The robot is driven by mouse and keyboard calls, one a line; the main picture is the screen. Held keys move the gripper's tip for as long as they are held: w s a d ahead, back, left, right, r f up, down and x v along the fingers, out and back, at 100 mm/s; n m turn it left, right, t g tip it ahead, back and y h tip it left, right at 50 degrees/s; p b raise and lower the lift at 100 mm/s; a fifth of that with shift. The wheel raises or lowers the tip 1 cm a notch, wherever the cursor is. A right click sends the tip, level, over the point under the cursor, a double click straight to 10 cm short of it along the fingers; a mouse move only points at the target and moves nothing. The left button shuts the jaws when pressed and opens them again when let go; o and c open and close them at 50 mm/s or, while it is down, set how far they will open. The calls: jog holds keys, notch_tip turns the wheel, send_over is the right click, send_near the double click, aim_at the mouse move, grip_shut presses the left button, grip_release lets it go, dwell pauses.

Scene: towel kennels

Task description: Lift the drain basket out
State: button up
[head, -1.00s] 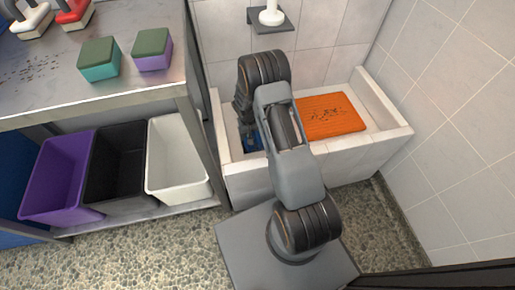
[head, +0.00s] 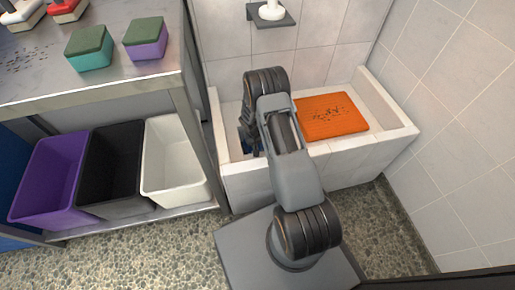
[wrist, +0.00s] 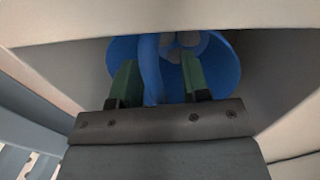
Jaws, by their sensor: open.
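The blue drain basket (wrist: 223,62) sits low in the tub in the wrist view, with an upright blue handle (wrist: 151,68) at its middle. My gripper (wrist: 160,75) is open, its two green-padded fingers pointing at the basket, one on each side of the handle. I cannot tell whether the fingers touch the basket. In the head view only a small blue piece of the basket (head: 246,142) shows; my arm hides the rest and the fingers.
The pale tiled tub (head: 352,145) has raised walls close around my gripper. An orange mat (head: 330,116) with dark specks lies to the right in it. A metal bench (head: 185,112) with bins stands left. A small shelf (head: 271,17) juts from the wall above.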

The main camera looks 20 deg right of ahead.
grip_shut()
dwell(0.3)
